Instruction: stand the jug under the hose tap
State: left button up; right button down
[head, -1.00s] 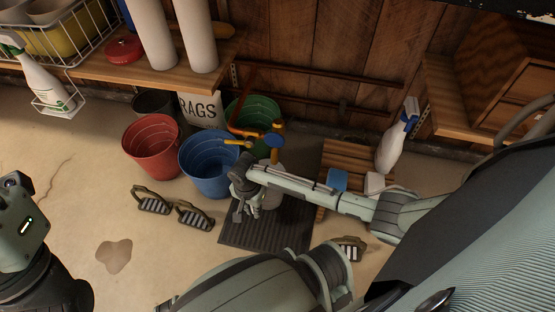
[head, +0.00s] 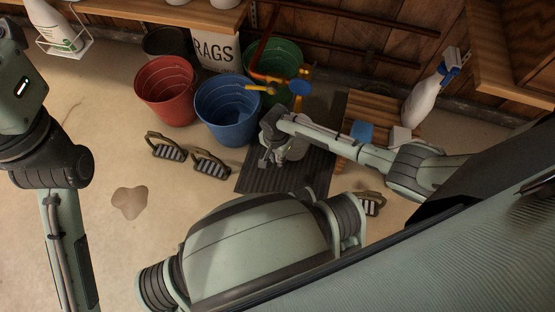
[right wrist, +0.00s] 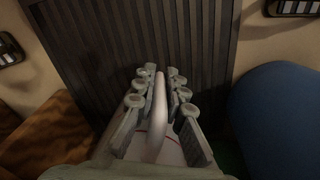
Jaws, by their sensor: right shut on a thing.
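The pale jug (head: 297,150) is at the dark ribbed mat (head: 262,178), partly hidden by my right gripper (head: 272,160). That gripper is shut on the jug's handle, and the right wrist view shows the handle (right wrist: 157,112) between the fingers (right wrist: 155,95). I cannot tell whether the jug's base touches the mat. The yellow hose tap (head: 264,88) with a blue knob (head: 299,88) is just behind the jug in the head view. My left arm shows at the left, but its gripper is out of view.
A blue bucket (head: 228,110) stands close left of the jug, with a red bucket (head: 166,90) and green bucket (head: 275,62) nearby. A slatted wooden board (head: 362,108) is at the right, with a spray bottle (head: 424,100). Brushes (head: 209,163) and a puddle (head: 129,202) lie on the floor.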

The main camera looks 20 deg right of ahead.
jog(key=shift+f, duration=0.4)
jog(key=shift+r, duration=0.1)
jog(key=shift+f, duration=0.25)
jog(key=c, duration=1.6)
grip_release()
jog(key=shift+r, duration=0.15)
